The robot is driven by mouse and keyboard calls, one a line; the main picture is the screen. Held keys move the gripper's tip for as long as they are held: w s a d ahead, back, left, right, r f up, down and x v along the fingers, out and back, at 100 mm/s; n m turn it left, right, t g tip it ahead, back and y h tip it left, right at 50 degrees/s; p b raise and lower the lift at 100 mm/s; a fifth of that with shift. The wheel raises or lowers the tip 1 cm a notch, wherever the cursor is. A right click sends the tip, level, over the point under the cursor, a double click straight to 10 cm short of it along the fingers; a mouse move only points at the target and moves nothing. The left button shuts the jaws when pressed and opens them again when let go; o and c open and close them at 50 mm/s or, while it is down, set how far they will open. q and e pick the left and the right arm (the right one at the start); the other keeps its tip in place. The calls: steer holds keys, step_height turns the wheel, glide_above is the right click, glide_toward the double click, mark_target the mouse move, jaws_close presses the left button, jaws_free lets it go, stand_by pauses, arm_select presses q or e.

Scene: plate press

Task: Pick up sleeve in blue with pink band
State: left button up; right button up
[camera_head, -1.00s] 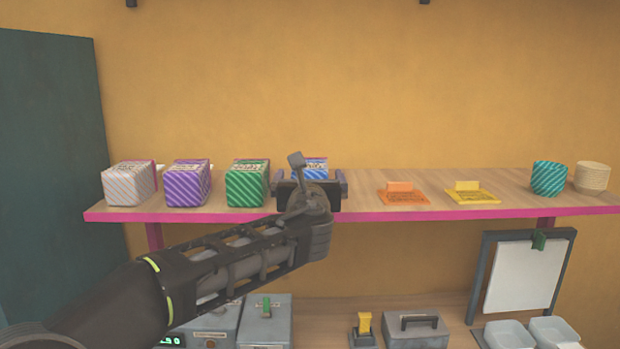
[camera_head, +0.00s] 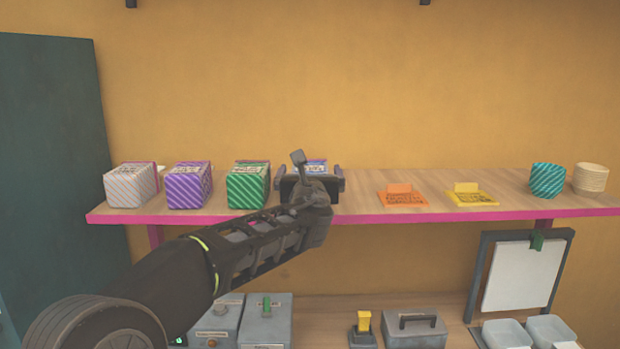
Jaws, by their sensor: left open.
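The blue sleeve (camera_head: 316,164) stands on the shelf, right of the green one. Only its top shows; my left gripper (camera_head: 309,180) hides the rest, including any pink band. My left gripper is open in front of the blue sleeve, with a finger to each side of it. I cannot tell whether the fingers touch it. My right gripper is not in view.
Green (camera_head: 247,187), purple (camera_head: 188,187) and pale striped (camera_head: 130,186) sleeves stand to the left on the pink-edged shelf (camera_head: 365,218). Orange (camera_head: 403,198) and yellow (camera_head: 471,197) flat items lie to the right. A teal striped cup (camera_head: 547,181) and a beige stack (camera_head: 590,178) stand at the right end.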

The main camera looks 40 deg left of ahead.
arm_select(q)
steer(key=x, duration=0.2)
steer(key=shift+w+a, duration=0.2)
steer(key=shift+w, duration=0.1)
steer(key=shift+s, duration=0.1)
steer(key=c, duration=1.7)
steer(key=shift+r, duration=0.1)
steer(key=shift+c, duration=0.2)
step_height(320, 180, up, 10)
steer(key=shift+f+p, duration=0.1)
steer(key=shift+p, duration=1)
